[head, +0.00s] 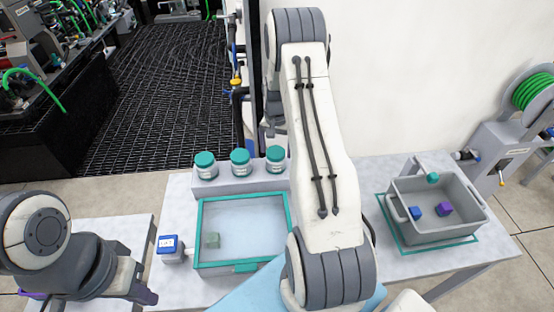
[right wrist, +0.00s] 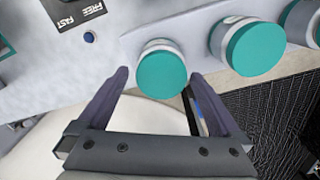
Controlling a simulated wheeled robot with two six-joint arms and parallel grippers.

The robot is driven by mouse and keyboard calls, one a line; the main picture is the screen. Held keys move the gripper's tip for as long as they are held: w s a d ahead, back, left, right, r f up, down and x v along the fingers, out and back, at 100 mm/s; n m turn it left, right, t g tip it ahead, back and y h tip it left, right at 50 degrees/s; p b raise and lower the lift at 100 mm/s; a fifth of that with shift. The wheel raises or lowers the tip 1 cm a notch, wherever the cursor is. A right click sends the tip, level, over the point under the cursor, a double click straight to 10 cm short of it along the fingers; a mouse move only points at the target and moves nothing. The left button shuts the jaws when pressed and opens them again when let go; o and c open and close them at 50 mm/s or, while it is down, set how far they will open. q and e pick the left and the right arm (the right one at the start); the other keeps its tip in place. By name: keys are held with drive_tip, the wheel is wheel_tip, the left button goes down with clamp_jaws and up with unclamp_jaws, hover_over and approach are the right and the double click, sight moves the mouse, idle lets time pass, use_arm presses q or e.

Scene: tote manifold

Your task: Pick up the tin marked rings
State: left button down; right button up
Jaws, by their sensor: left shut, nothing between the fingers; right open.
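Three tins with teal lids and white labels stand in a row on a raised ledge in the head view: left tin (head: 205,166), middle tin (head: 241,162), right tin (head: 276,159). Their label words are too small to read, so I cannot tell which is marked rings. In the right wrist view my right gripper (right wrist: 158,80) is open, its fingers on either side of the end tin's lid (right wrist: 164,75), which appears to be the head view's right tin. Contact is not clear. My left gripper (head: 145,295) is shut and empty at lower left, partly hidden.
A grey tote (head: 440,235) with blue and purple blocks stands right. My right arm hides the table's middle.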

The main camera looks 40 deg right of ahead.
drive_tip(key=shift+f, duration=0.65)
drive_tip(key=shift+f+p, duration=0.35)
drive_tip(key=shift+p, duration=0.05)
wheel_tip(320, 180, down, 3)
drive_tip(key=shift+f+p, duration=0.2)
drive_tip(key=shift+p, duration=0.6)
drive_tip(key=shift+w+f, duration=0.1)
drive_tip(key=shift+f, duration=0.45)
drive_tip(key=c, duration=1.2)
drive_tip(key=shift+o, duration=0.2)
drive_tip(key=shift+r, duration=0.1)
